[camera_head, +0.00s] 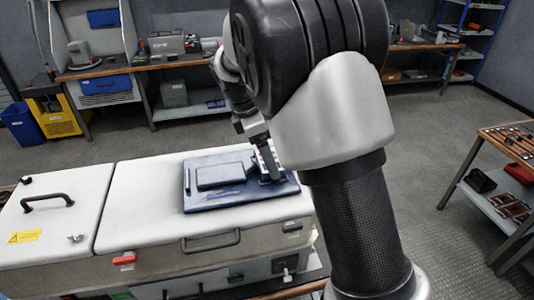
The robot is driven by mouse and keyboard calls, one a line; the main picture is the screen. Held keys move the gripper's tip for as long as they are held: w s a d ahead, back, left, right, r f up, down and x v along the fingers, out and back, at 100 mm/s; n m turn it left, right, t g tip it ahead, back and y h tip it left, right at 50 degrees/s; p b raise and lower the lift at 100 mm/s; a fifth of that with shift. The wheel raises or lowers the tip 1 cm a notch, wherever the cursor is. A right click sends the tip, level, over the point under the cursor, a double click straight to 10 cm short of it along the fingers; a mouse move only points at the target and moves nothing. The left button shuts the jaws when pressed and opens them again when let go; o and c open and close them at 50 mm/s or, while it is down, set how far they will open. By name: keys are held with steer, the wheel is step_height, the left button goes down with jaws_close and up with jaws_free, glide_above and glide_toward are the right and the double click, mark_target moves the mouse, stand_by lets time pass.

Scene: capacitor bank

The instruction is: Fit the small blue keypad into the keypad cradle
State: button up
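A dark blue tray or mat (203,203) lies on the white cabinet top. On it are a dark blue flat box (222,176) and a thin dark strip (187,180) at its left edge. My gripper (262,150) points down over the tray's right part. A small light panel with dark spots (268,160), perhaps the keypad's face, stands tilted at the fingertips. A dark block (271,178), perhaps the cradle, sits just below it. Whether the two touch, and whether the fingers hold the panel, I cannot tell. My arm hides the area to the right.
The white cabinet has a black handle (47,201) on its left lid and a front handle (211,242). A red latch (124,259) is on its front. Workbenches line the back wall, and a shelf table (507,146) stands at right. Open floor lies between.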

steer(key=shift+f, duration=0.55)
steer(key=o, duration=1.1)
steer(key=w+p+v, duration=0.1)
steer(key=v, duration=1.5)
steer(key=s+d+r+m+t+y+p, duration=0.1)
steer(key=s+d+r+m, duration=0.2)
steer(key=s+d+m, duration=0.3)
steer(key=s+d+r+m+t+y+p, duration=0.1)
steer(key=s+d+r+m+y, duration=0.1)
steer(key=s+d+r+m, duration=0.35)
steer(key=s+d+f+m+t, duration=0.1)
steer(key=s+f+m, duration=0.1)
steer(key=s+m, duration=0.1)
steer(key=s+d+f+m+t, duration=0.1)
steer(key=s+d+f+m, duration=0.1)
steer(key=s, duration=0.4)
steer(key=s+d+f+m, duration=0.1)
steer(key=s+f+m, duration=0.2)
steer(key=s, duration=0.2)
steer(key=shift+s+d+f+m+t+y+p, duration=0.1)
steer(key=shift+d+f+m+t+y+p, duration=0.1)
steer(key=shift+d+m+t+y+p, duration=0.15)
